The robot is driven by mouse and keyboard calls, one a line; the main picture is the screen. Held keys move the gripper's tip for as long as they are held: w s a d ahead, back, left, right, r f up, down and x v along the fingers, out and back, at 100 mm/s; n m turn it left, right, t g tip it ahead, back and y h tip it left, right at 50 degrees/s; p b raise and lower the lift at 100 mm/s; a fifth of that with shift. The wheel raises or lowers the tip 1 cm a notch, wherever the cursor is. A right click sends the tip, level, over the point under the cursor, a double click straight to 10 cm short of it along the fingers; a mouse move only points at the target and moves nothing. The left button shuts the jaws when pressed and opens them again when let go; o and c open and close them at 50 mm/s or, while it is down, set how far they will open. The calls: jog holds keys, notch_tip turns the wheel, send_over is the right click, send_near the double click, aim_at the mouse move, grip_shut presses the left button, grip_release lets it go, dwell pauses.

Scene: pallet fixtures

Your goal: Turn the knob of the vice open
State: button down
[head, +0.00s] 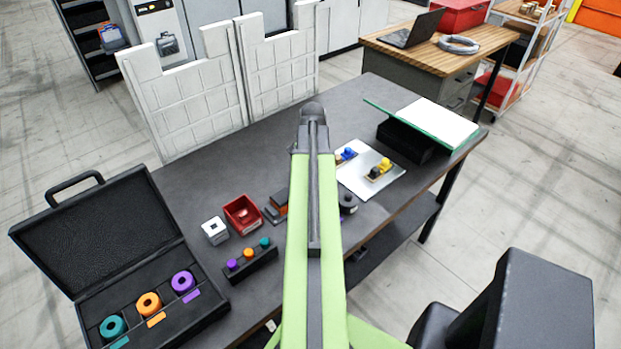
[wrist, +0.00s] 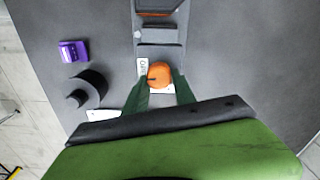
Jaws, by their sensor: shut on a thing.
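The vice (wrist: 160,35) is a dark grey fixture on the table, seen from above in the wrist view, with a round orange knob (wrist: 158,74) at its near end. White labels with dark lettering lie beside the knob. My gripper (wrist: 159,80) has its two dark green fingers on either side of the knob and is shut on it. In the head view part of the vice (head: 276,208) shows left of my green arm; the arm hides the rest, the knob and my fingertips.
A purple block (wrist: 73,51) and a dark cylinder (wrist: 88,90) stand left of the knob in the wrist view. In the head view a red bin (head: 242,214), a white block (head: 215,231), a peg rack (head: 250,262) and an open black case (head: 135,315) stand left.

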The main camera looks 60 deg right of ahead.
jog(key=shift+w+a, duration=0.15)
jog(key=shift+w, duration=0.1)
jog(key=c, duration=1)
grip_release()
jog(key=shift+w+a, duration=0.1)
jog(key=shift+c, duration=0.2)
jog(key=shift+r, duration=0.1)
notch_tip(320, 180, up, 17)
jog(key=p, duration=1.7)
jog(key=shift+r, duration=0.15)
jog(key=shift+s, duration=0.2)
